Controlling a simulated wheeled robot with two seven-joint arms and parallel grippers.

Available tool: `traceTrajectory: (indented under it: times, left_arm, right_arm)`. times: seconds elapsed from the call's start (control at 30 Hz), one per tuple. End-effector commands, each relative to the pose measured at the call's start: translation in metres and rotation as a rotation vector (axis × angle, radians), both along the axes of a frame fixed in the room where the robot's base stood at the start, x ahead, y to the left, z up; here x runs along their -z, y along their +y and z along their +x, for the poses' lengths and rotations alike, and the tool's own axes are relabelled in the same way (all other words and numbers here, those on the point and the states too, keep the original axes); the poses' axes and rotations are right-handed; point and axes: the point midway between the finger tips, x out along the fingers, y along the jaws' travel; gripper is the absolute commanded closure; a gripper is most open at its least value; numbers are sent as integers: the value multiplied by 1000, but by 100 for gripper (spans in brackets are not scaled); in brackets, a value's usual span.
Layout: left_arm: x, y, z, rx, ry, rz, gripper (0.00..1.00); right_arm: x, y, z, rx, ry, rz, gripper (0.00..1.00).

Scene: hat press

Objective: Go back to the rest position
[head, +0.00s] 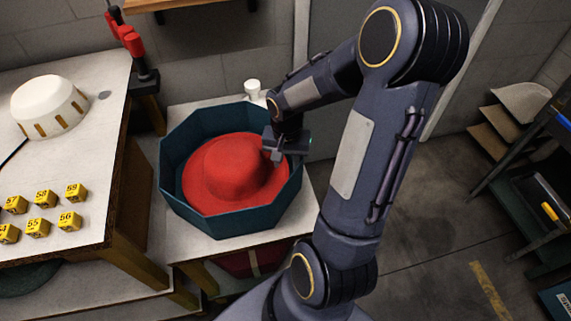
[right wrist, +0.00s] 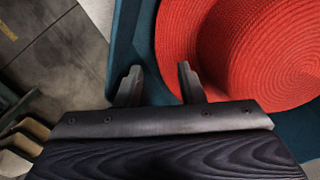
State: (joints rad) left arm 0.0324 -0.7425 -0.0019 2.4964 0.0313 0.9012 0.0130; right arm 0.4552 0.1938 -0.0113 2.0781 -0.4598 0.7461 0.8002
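A red wide-brimmed hat (head: 228,172) lies in a teal eight-sided box (head: 172,195) on a white-topped stand. In the right wrist view the hat (right wrist: 262,45) fills the upper right, beside the teal box wall (right wrist: 150,50). My right gripper (head: 277,156) is over the right side of the box, by the brim. In the right wrist view its two fingers (right wrist: 160,84) are apart with nothing held between them; the box wall shows behind them. I cannot tell if a finger touches the box or the hat. My left gripper is not in view.
A worktable (head: 95,100) at left holds a white hat block (head: 49,106) and several yellow numbered blocks (head: 45,198). A white cup (head: 252,89) stands behind the box. A red-handled tool (head: 128,38) is at the table's back corner. A rack (head: 530,215) stands at right; floor between is clear.

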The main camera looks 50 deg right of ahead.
Motion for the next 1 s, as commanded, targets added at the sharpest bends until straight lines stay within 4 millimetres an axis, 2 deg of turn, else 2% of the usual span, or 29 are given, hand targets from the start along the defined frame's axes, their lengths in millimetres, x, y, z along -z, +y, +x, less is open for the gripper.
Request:
traceTrajectory:
  times: [0.03, 0.2, 0.57, 0.67, 0.77, 0.9, 1.0]
  left_arm:
    - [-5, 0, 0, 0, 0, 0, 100]
    - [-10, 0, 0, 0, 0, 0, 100]
    - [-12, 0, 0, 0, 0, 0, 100]
    - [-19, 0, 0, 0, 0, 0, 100]
    - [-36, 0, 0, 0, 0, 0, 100]
    - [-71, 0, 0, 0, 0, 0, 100]
    - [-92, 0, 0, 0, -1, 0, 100]
  right_arm:
    - [-14, 0, 1, 0, -9, -5, 65]
    - [-38, 0, 1, -1, -15, -11, 65]
    - [-48, 0, 2, -3, -19, -13, 65]
    - [-63, 7, 0, -29, -40, -8, 65]
    - [-101, 26, -7, -105, -97, 8, 65]
    - [-175, 75, -32, -309, -244, 50, 65]
    - [-215, 109, -55, -465, -357, 77, 65]
